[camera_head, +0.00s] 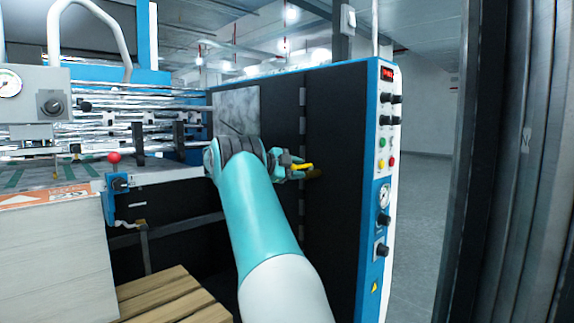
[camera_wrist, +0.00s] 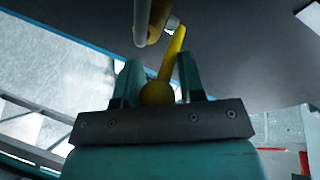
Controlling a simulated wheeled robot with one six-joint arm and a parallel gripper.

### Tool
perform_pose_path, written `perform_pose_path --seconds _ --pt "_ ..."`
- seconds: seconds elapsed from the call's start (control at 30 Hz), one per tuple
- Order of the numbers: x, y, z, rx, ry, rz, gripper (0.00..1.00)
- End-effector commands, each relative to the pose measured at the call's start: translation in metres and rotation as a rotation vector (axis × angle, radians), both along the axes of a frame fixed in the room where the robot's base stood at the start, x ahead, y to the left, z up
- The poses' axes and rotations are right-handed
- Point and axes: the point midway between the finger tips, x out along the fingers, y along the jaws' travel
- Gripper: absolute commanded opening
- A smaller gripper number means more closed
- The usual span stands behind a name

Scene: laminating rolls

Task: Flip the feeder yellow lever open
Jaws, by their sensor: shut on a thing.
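The yellow lever (camera_head: 303,167) sticks out from the dark side panel of the machine in the head view. In the wrist view the yellow lever (camera_wrist: 172,58) runs from a pivot at the top down to a round knob between my fingers. My gripper (camera_head: 287,168) is at the lever, at the end of my teal arm. In the wrist view my gripper (camera_wrist: 160,80) has its two teal fingers on either side of the lever and is shut on it. The fingers hide part of the lever in the head view.
A blue-edged control panel (camera_head: 384,170) with knobs and a gauge stands right of the lever. A red-knobbed handle (camera_head: 114,158) and a tall white paper stack (camera_head: 55,260) are at left. A wooden pallet (camera_head: 170,297) lies low in front. Open floor shows at right.

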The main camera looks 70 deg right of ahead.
Motion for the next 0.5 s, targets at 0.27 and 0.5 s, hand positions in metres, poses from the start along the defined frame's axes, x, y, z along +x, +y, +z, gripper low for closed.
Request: perform_pose_path --seconds 0.27,0.5 --pt "-0.0086 -0.0019 -0.0077 0.015 0.003 -0.032 0.0" --pt "-0.0085 -0.002 -0.0081 0.016 0.004 -0.032 0.47"
